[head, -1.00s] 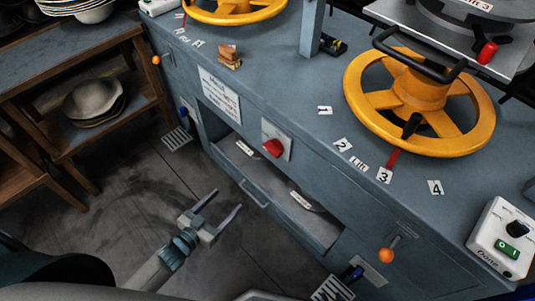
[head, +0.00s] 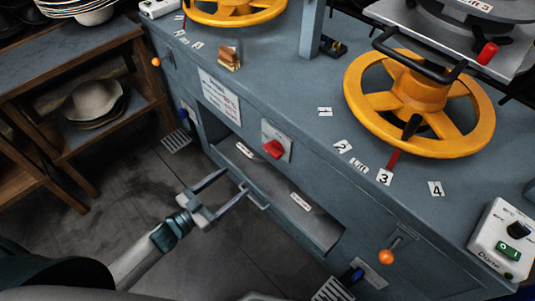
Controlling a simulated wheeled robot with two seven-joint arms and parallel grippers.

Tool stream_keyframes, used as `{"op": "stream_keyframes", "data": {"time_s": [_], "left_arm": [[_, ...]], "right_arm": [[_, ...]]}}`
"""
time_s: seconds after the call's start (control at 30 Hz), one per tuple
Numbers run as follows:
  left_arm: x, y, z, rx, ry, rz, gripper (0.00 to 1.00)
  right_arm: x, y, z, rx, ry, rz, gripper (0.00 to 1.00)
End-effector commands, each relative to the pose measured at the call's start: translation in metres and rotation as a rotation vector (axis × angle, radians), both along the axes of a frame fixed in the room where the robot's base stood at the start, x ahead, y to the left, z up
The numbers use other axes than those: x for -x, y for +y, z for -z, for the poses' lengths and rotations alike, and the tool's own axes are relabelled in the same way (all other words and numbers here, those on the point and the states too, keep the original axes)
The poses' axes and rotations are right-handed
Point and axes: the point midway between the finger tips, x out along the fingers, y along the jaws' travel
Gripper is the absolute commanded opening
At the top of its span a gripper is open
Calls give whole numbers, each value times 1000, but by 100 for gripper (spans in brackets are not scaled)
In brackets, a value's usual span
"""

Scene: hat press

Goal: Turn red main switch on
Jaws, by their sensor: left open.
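The red main switch (head: 273,149) is a red knob on a light grey plate, on the front face of the blue-grey workbench (head: 330,185). My left gripper (head: 234,177) is in front of the bench, below and to the left of the switch. Its two fingers are spread apart with nothing between them. They point up and to the right, and the fingertips look apart from the switch. My right gripper is not in the picture.
Yellow handwheels (head: 420,135) stand on the bench top. An orange-knobbed lever (head: 387,256) is at lower right. A wooden shelf with hats (head: 94,101) stands at left.

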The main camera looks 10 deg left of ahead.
Motion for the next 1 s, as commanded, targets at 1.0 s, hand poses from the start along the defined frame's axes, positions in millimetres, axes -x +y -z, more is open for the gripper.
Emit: {"op": "stream_keyframes", "data": {"time_s": [1.0], "left_arm": [[-128, -85, 0, 1, 1, 0, 70]], "right_arm": [[-9, 17, -15, -36, -111, -16, 31]]}}
